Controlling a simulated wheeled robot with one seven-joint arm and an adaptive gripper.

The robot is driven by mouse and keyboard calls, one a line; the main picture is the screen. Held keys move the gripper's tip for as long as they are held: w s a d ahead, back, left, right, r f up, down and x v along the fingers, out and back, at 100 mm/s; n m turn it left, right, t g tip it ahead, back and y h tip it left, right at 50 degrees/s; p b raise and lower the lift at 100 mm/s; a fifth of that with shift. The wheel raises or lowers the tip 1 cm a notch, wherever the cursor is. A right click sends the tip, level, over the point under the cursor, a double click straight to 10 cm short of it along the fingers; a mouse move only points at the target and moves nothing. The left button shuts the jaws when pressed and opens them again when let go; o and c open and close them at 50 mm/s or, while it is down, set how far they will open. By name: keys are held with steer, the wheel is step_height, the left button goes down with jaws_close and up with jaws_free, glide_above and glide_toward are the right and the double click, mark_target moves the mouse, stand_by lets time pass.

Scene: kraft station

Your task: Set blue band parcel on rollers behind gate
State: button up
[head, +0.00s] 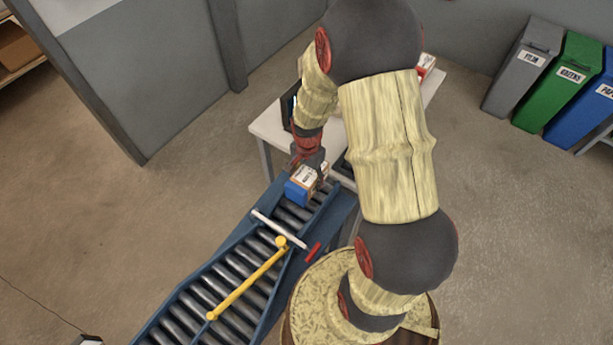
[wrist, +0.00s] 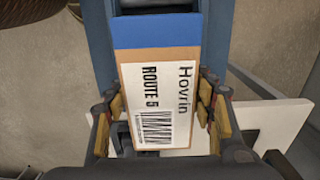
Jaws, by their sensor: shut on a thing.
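The blue band parcel (head: 301,185) is a small brown box with a blue band at one end and a white label. It is at the far end of the roller conveyor (head: 228,270), beyond the white gate bar (head: 278,229). My gripper (head: 312,160) is shut on it from the far side. In the wrist view the parcel (wrist: 155,70) lies between my fingers (wrist: 160,115), its label reading "Hovrin" and "ROUTE 5". The blue band faces the rollers. I cannot tell whether the parcel's underside touches the rollers.
A yellow bar (head: 247,278) lies over the nearer rollers, and a red handle (head: 313,253) is beside the gate. A white table (head: 268,130) stands behind the conveyor end. Grey, green (head: 562,80) and blue bins stand at the back right.

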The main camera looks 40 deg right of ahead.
steer(key=shift+d+f+b, duration=0.15)
steer(key=shift+f+b, duration=1.5)
steer(key=shift+f, duration=0.8)
steer(key=o, duration=1.5)
steer(key=shift+o, duration=0.2)
step_height(320, 180, up, 12)
steer(key=shift+r, duration=0.1)
